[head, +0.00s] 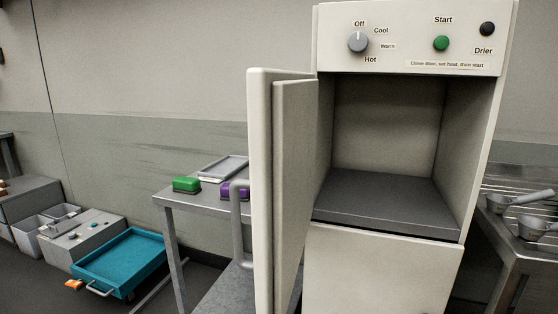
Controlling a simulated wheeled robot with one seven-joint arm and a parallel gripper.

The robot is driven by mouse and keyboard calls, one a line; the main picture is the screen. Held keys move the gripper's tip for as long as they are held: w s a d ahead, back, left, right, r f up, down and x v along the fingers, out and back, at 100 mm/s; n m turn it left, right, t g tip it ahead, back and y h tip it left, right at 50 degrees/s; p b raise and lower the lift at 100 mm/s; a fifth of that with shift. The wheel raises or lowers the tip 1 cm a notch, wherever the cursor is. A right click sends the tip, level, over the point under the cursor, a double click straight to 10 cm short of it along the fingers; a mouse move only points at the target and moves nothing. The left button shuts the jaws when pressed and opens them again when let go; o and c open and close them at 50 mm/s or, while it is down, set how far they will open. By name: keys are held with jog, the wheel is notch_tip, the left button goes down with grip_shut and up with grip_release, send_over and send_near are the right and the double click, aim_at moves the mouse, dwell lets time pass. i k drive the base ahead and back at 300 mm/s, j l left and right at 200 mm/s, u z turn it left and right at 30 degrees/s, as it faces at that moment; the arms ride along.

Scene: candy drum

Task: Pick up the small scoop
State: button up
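Two grey metal scoops rest on the steel table at the right edge of the head view. The farther scoop (498,203) has its round cup at the left and its handle pointing right. The nearer scoop (532,229) sits closer to the front, and its handle is cut off by the picture edge. I cannot tell for certain which is the small one. My gripper is not in view.
A pale drier cabinet (385,270) stands in the middle, its door (263,190) open to the left and its chamber empty. The steel table (508,258) adjoins its right. A side table (187,202) holds green (187,184) and purple (234,191) boxes. A teal cart (122,260) stands left.

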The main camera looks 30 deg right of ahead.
aim_at(498, 203)
jog(key=i+l, duration=0.15)
jog(key=i, duration=0.9)
jog(key=l+z, duration=0.05)
